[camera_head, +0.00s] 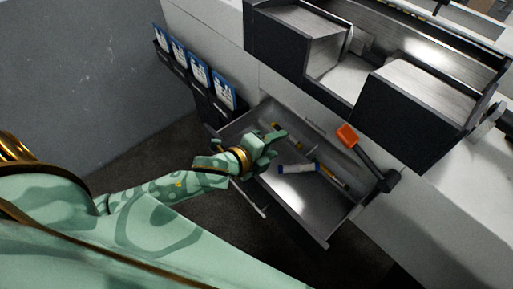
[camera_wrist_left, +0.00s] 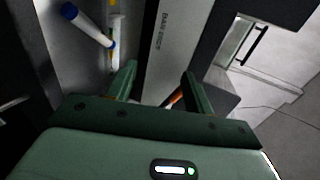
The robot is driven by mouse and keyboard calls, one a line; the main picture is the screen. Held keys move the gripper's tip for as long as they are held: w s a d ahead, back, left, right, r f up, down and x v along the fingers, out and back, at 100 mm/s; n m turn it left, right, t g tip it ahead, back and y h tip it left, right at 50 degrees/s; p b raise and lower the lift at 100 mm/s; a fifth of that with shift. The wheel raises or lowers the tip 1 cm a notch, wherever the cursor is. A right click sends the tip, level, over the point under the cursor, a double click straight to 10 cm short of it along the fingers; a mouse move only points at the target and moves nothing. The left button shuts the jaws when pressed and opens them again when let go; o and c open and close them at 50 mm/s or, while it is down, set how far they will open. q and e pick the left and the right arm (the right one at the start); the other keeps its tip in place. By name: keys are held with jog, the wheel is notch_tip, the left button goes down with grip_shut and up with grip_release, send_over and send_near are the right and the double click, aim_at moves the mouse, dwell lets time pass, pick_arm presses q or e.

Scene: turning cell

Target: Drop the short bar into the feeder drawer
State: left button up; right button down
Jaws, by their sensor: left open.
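A short white bar with blue ends (camera_head: 298,169) lies in the open feeder drawer (camera_head: 300,200). It also shows at the upper left of the left wrist view (camera_wrist_left: 88,26), apart from my fingers. My left gripper (camera_head: 275,141) is open and empty over the back left part of the drawer. In the left wrist view its two fingers (camera_wrist_left: 160,80) stand apart with no bar between them. My right gripper is in neither view.
Yellow-marked pieces (camera_head: 330,176) lie along the drawer's machine side. A dark handle with an orange end (camera_head: 347,135) sticks out by the drawer. Blue-and-white cards (camera_head: 222,92) stand in dark holders at left. The grey machine (camera_head: 410,112) rises behind.

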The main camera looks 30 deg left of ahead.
pick_arm(q)
jog(key=v, duration=0.6)
jog(key=shift+s+p, duration=0.25)
jog(key=shift+p, duration=0.05)
jog(key=shift+a+r, duration=0.1)
jog(key=shift+r, duration=0.05)
